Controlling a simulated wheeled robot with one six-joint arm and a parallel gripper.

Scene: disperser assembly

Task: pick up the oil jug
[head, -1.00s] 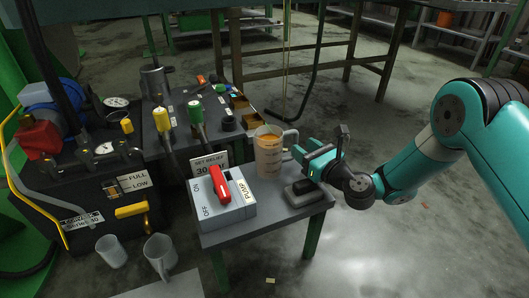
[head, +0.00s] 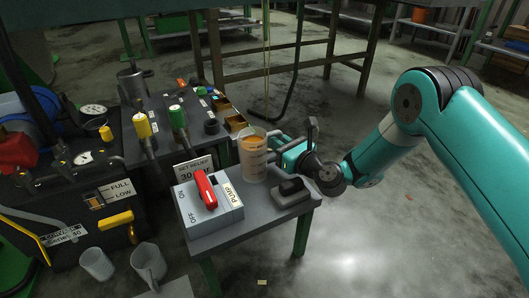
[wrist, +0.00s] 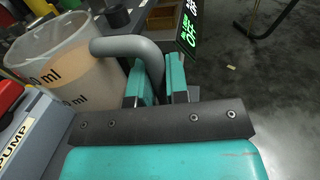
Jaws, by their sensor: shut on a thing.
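The oil jug (head: 253,162) is a clear, graduated jug with amber liquid inside. It is upright at the back of the small grey table (head: 240,225); I cannot tell whether its base touches the top. In the wrist view the jug (wrist: 68,72) is at the left, with "ml" marks on its wall and a thick grey handle. My gripper (head: 279,147) is at the jug's right side. In the wrist view my gripper (wrist: 160,78) has its teal fingers shut on the handle, which partly hides behind them.
A grey pump switch box (head: 208,205) with a red lever stands in front of the jug. A dark block on a grey base (head: 292,191) is close below my gripper. Two empty cups (head: 97,264) (head: 148,262) are at the lower left. The floor to the right is open.

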